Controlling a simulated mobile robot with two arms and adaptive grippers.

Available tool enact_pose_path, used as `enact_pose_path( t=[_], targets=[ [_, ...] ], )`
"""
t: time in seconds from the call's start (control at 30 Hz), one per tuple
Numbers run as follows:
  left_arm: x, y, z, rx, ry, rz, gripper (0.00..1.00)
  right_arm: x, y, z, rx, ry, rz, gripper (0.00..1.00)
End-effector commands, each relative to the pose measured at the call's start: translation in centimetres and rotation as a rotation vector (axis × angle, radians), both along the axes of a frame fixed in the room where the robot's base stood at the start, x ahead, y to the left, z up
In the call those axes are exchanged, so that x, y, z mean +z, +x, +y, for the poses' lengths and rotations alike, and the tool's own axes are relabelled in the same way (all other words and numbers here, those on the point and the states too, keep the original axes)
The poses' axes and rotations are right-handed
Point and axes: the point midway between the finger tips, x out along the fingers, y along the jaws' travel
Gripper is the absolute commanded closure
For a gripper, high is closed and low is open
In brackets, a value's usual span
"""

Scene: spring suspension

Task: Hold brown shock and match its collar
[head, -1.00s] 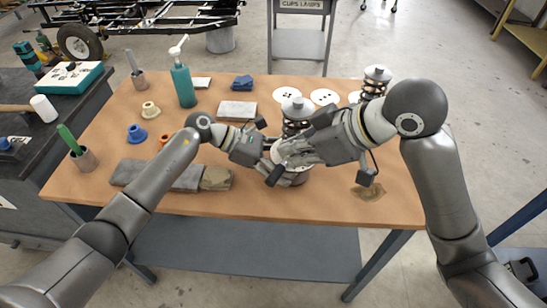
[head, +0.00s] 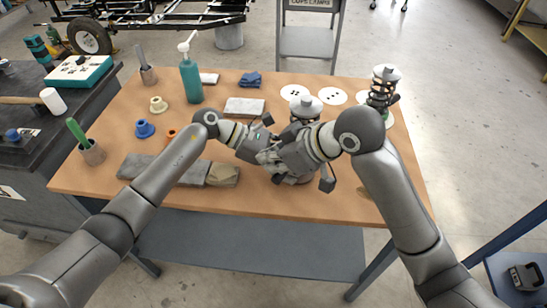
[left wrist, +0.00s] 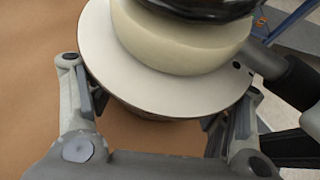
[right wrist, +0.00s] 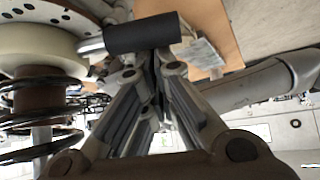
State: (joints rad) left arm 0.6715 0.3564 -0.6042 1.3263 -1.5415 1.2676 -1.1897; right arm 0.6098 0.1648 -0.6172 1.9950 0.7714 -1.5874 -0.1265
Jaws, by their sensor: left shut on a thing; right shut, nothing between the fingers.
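A shock with a black coil spring and pale top cap (head: 306,107) stands upright at the table's middle, its lower part hidden by my grippers in the head view. In the right wrist view its brown body (right wrist: 38,92) shows inside the spring, beside a cream collar (right wrist: 40,50). The cream collar (left wrist: 185,45) rests on a white disc (left wrist: 150,85) in the left wrist view. My left gripper (left wrist: 160,115) is shut around the part below the disc. My right gripper (right wrist: 150,65) is shut and empty beside the shock, near a dark cylinder (right wrist: 142,33).
Loose cream (head: 158,105), blue (head: 144,128) and orange (head: 170,134) collars lie at left. A second shock (head: 383,88) stands at back right near white discs (head: 333,96). A teal pump bottle (head: 191,80) stands at back left. Grey blocks (head: 192,173) lie near the front edge.

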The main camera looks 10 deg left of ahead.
Motion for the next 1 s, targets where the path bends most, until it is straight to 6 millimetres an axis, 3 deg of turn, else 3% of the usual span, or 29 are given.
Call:
enact_pose_path(
  t=[0.47, 1.0],
  targets=[
    [-0.2, 0.0, 0.1, 0.000, 0.004, 0.001, 0.59, -0.1, -0.5, -1.1, 0.113, -0.005, 0.001, 1.00],
    [-0.2, 0.0, 0.1, 0.000, 0.004, 0.001, 0.59, 0.0, -2.0, -5.4, 0.536, -0.003, 0.002, 1.00]
  ],
)
